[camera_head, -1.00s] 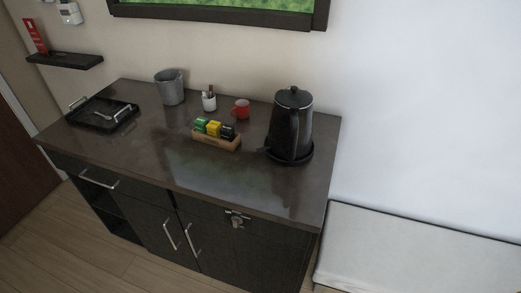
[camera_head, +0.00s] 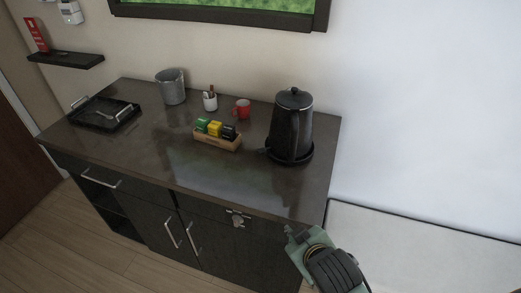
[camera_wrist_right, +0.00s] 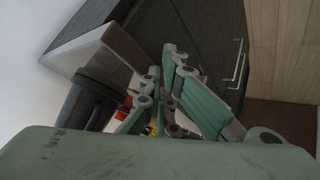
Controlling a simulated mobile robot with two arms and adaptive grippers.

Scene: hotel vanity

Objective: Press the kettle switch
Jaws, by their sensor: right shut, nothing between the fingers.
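The black kettle (camera_head: 291,122) stands upright on its round dark base (camera_head: 290,156) at the right end of the counter. Its handle faces the front; I cannot make out the switch. My right gripper (camera_head: 290,232) is at the front right corner of the counter, below and in front of the kettle, apart from it. In the right wrist view my right gripper (camera_wrist_right: 166,75) is shut and empty, with the dark kettle (camera_wrist_right: 84,102) to its left, partly hidden by my gripper body. My left gripper is not in view.
On the counter (camera_head: 150,142) stand a tea box (camera_head: 217,141), red mug (camera_head: 243,108), white cup (camera_head: 210,101), grey bucket (camera_head: 171,87) and black tray (camera_head: 103,115). The counter front before the kettle is clear. A low white panel (camera_head: 420,250) stands at right.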

